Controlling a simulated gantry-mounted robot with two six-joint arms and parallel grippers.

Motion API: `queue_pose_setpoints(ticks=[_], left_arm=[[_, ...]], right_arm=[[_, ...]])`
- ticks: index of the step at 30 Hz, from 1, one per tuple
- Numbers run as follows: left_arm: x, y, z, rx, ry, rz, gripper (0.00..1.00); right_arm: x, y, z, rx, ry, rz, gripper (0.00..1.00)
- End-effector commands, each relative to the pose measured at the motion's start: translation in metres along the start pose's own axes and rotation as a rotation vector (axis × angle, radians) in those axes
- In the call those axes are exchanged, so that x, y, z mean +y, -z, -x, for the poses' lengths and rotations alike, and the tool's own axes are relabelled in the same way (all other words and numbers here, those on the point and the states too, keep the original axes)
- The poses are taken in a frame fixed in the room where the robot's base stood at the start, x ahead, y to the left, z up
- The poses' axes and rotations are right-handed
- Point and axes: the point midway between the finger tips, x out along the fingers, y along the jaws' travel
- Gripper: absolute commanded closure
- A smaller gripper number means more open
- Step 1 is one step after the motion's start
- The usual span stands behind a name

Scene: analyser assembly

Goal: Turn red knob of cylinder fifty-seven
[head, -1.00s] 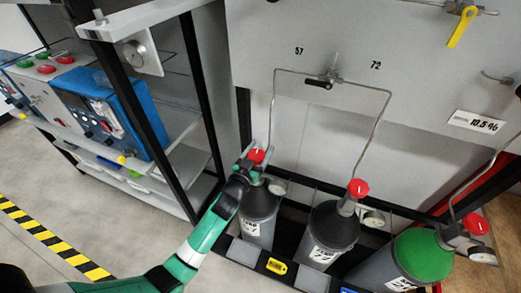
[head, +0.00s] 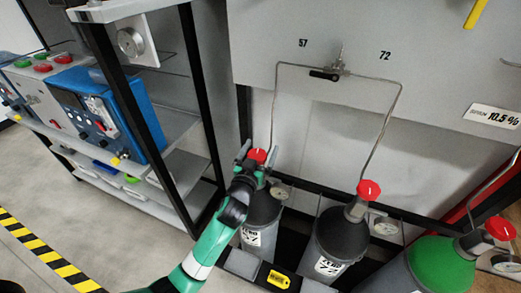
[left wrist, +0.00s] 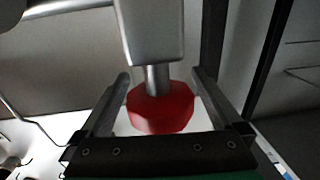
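The red knob (head: 257,155) of the left dark grey cylinder (head: 261,210) is under the label 57 (head: 303,43) in the head view. My left gripper (head: 258,152) is at this knob, with one finger on each side of it. In the left wrist view the red knob (left wrist: 160,108) lies between the two spread fingers of the left gripper (left wrist: 161,74), with a narrow gap seeming to show on each side. A grey metal valve body (left wrist: 152,30) partly covers the knob there. My right gripper is not in view.
A second dark cylinder (head: 336,238) with a red knob (head: 368,190) stands to the right, then a green-topped cylinder (head: 440,262). A pressure gauge (head: 281,190) sits close beside the left valve. A shelf with a black post (head: 200,110) stands to the left.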

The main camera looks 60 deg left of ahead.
Motion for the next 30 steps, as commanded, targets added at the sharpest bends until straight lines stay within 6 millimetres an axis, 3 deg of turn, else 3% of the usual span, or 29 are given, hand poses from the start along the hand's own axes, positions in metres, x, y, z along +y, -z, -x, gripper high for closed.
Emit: queue_pose_setpoints(ticks=[8, 21, 25, 30], left_arm=[[0.001, 0.0, 0.007, -0.001, -0.001, -0.001, 0.0], [0.001, -0.001, 0.1, -0.002, -0.003, -0.002, 0.0], [0.0, 0.0, 0.114, 0.0, -0.002, -0.001, 0.0], [0.0, 0.0, 0.117, 0.0, 0.0, 0.0, 0.0]], right_arm=[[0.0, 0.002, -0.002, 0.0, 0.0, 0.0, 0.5], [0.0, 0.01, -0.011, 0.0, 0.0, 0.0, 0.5], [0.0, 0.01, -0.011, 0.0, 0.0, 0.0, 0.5], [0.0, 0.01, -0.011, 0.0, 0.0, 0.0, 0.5]])
